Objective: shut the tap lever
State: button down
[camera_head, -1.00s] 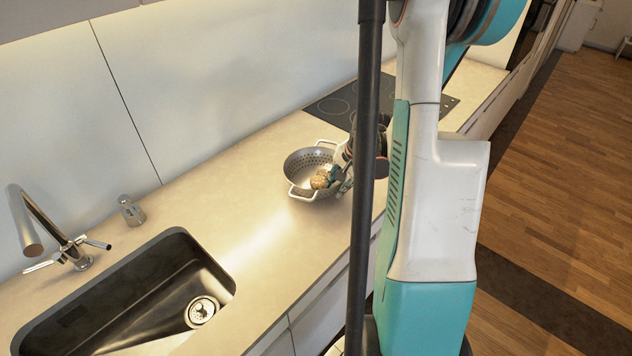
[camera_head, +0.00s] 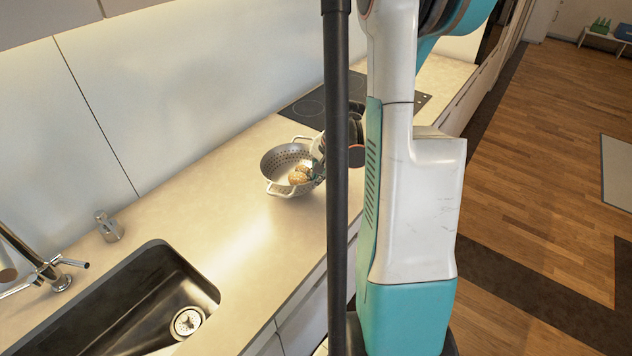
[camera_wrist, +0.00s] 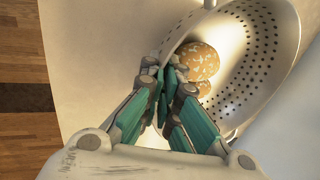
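The tap (camera_head: 40,262) stands behind the sink at the left edge of the head view, its spout partly cut off. One lever (camera_head: 76,263) points right, and another lever (camera_head: 17,289) points left at the picture edge. My gripper (camera_head: 316,168) is far to the right of the tap, at the colander, partly hidden by my black column. In the wrist view my gripper (camera_wrist: 166,82) has its teal fingertips drawn together with nothing visible between them. They are over the colander's rim, close to a sesame bun.
A perforated colander (camera_head: 272,161) stands on the counter (camera_head: 215,205) and holds round buns (camera_wrist: 199,61). The dark sink (camera_head: 120,305) lies in front of the tap, with a small dispenser (camera_head: 109,227) beside it. A black hob (camera_head: 305,108) is behind the colander. Counter between sink and colander is clear.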

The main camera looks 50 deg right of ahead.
notch_tip(320, 180, up, 17)
jog(key=p, duration=0.3)
jog(key=shift+p, duration=0.3)
